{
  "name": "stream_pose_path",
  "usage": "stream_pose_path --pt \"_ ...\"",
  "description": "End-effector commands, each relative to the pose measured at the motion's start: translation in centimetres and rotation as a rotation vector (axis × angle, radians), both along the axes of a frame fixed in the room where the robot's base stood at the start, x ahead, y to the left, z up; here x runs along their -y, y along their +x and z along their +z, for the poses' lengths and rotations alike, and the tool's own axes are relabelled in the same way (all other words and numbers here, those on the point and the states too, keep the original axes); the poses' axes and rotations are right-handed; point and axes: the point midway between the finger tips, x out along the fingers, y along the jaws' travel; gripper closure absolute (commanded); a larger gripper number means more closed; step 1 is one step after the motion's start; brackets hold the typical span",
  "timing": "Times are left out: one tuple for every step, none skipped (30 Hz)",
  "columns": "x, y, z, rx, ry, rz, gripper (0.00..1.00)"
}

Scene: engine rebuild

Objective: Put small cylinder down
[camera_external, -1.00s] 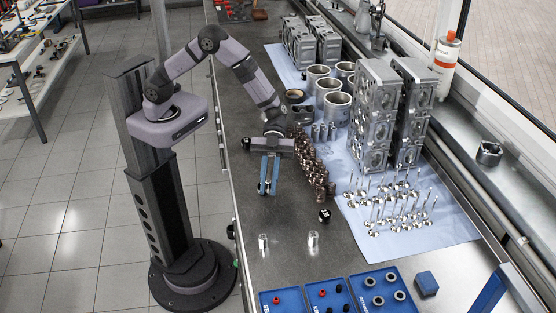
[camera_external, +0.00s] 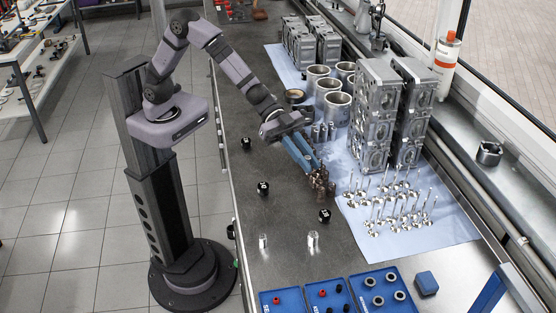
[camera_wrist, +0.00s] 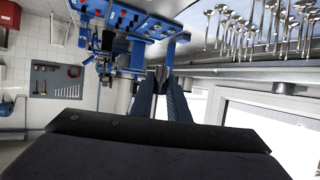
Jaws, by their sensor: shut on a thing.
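The arm hides the upper part of the bronze row.
Small black caps (camera_external: 263,187) and two small silver pieces (camera_external: 313,239) stand on the grey bench (camera_external: 285,270). Upright valves (camera_external: 398,210) and tall engine blocks (camera_external: 375,115) stand to the right. Blue trays (camera_external: 333,294) lie at the front.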

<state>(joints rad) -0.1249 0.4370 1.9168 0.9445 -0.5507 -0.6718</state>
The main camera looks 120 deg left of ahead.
Motion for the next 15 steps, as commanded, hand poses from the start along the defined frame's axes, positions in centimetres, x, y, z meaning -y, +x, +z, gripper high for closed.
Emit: stream_pose_path --pt "-0.5 0.1 0.3 0.001 -0.001 0.043 1.00" --pt "-1.0 0.2 0.3 0.001 -0.001 0.072 1.00" --pt "-1.5 0.3 0.4 0.000 -0.001 0.105 1.00" --pt "-1.9 0.3 0.4 0.000 0.000 0.129 1.00" --pt "-2.3 0.3 0.4 0.000 -0.001 0.152 1.00" --pt "-2.8 0.3 0.4 0.000 0.000 0.180 1.00" --pt "-3.1 0.3 0.5 0.001 0.001 0.199 1.00" --pt "-3.4 0.3 0.5 0.000 0.000 0.220 1.00" --pt "-3.9 0.2 0.4 0.000 -0.001 0.246 1.00" --pt "-4.2 0.2 0.4 0.000 0.000 0.264 1.00" --pt "-4.5 0.1 0.4 0.000 0.000 0.284 1.00" --pt "-4.9 0.1 0.4 0.000 -0.001 0.308 1.00" --pt "-5.2 0.0 0.4 0.001 0.000 0.326 1.00" --pt "-5.5 -0.1 0.3 0.001 -0.001 0.343 1.00" --pt "-5.9 -0.2 0.2 0.001 -0.001 0.367 1.00"
